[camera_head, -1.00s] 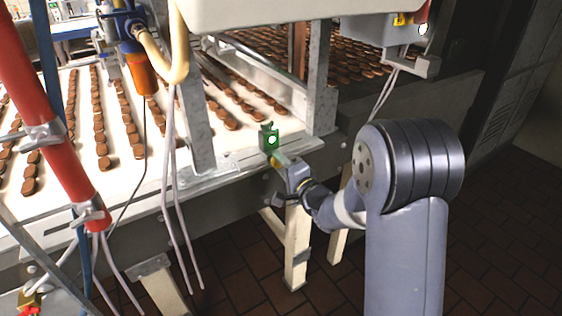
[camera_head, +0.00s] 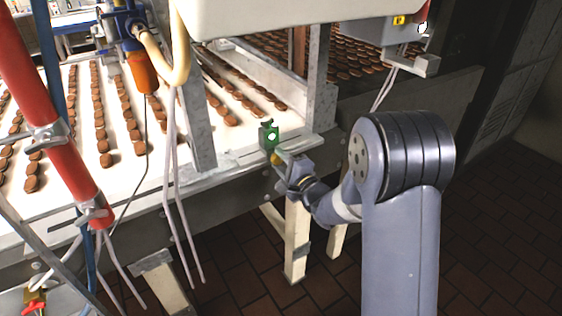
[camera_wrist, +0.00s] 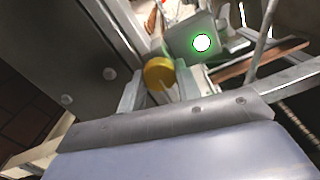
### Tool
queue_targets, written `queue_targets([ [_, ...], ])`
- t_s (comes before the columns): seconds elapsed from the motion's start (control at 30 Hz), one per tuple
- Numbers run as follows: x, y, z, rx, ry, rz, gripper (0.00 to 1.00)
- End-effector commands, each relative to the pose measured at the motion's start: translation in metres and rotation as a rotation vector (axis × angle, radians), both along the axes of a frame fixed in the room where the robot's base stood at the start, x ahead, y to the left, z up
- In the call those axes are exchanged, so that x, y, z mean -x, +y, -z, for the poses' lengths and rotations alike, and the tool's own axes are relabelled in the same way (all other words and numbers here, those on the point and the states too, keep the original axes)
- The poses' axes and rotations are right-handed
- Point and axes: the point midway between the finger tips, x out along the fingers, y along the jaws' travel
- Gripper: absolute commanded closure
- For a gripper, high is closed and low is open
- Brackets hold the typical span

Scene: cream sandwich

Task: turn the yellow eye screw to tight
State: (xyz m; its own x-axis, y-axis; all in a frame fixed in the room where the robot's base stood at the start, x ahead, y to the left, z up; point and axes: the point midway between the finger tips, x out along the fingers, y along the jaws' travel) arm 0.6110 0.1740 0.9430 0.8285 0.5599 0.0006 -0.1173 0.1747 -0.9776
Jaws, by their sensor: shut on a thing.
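The yellow eye screw (camera_wrist: 158,72) shows in the wrist view as a round yellow head between my two fingers. A small yellow part of it (camera_head: 276,159) also shows in the head view, just below a green block (camera_head: 269,136) with a bright white dot. The block glows green in the wrist view (camera_wrist: 190,38), right behind the screw. My gripper (camera_wrist: 160,86) is shut on the screw, one finger on each side. In the head view, my gripper (camera_head: 283,161) reaches the machine's edge from the right. The screw's shank is mostly hidden.
A conveyor (camera_head: 75,125) carries rows of brown biscuits behind the metal frame edge. A red pipe (camera_head: 45,130) and hanging pale cables stand at the left. A grey control box (camera_head: 375,28) hangs at the upper right. The tiled floor at right is clear.

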Motion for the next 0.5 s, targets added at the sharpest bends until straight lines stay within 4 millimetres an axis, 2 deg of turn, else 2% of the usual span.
queue_targets([
  [0.1,0.0001,-0.0003,0.0011,0.0,0.003,0.001,0.91],
  [0.13,0.0001,-0.0003,0.0011,0.0,0.003,0.001,0.67],
  [0.4,0.0001,-0.0002,0.0006,0.001,0.001,0.001,0.46],
  [0.5,0.0,-0.0001,0.0004,0.001,0.001,0.001,0.46],
])
